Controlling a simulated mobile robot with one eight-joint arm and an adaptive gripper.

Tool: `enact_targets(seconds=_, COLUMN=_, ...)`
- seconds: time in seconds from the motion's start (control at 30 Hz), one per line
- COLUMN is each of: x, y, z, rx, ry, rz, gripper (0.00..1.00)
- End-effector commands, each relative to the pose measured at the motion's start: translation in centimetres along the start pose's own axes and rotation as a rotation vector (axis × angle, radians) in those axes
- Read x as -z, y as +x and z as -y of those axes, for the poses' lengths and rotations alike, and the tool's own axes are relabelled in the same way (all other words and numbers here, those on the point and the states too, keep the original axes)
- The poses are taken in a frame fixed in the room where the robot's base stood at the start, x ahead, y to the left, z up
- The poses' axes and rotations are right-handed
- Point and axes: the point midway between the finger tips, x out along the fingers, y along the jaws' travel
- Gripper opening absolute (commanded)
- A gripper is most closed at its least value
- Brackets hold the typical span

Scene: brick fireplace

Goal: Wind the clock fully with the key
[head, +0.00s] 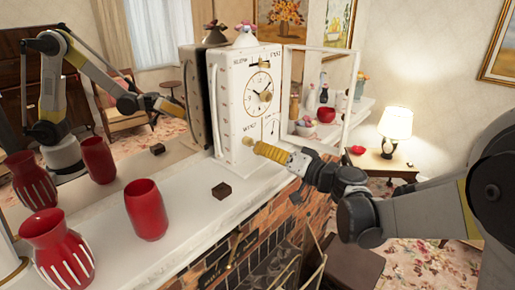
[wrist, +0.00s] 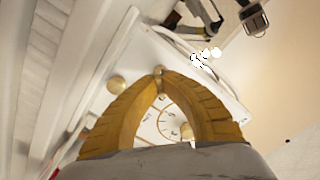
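The white clock (head: 228,108) stands upright on the mantel. Its front has a round dial (head: 254,83), the word WIND and brass-coloured knobs. A small knob, perhaps the key (head: 247,141), sits below WIND at my fingertips. In the wrist view a round brass knob, apparently the same one (wrist: 116,84), lies left of the fingers, apart from them. The dial's centre knob (wrist: 187,131) shows between the fingers. My gripper (head: 256,147) is close to the clock's lower front. Its yellow fingers meet at the tips (wrist: 158,73); whether something tiny is between them is unclear.
The clock's clear door (head: 343,100) is swung open to the right, near my arm. Red vases (head: 146,210) and a dark block (head: 222,190) stand on the mantel (head: 190,215). A mirror behind reflects the room. A lit lamp (head: 395,125) is on the right.

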Motion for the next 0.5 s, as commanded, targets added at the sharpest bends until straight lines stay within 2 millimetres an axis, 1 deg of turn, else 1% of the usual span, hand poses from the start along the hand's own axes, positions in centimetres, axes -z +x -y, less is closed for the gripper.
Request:
enact_targets(seconds=0.17, x=0.02, y=0.03, z=0.01, rx=0.000, ry=0.014, rz=0.000, gripper=0.00)
enact_targets(seconds=0.27, x=-0.06, y=0.06, z=0.00, rx=0.000, ry=0.125, rz=0.000, gripper=0.00)
enact_targets(seconds=0.4, x=-0.07, y=0.11, z=0.09, rx=0.000, ry=0.320, rz=0.000, gripper=0.00)
enact_targets(seconds=0.5, x=-0.01, y=0.13, z=0.15, rx=0.000, ry=0.390, rz=0.000, gripper=0.00)
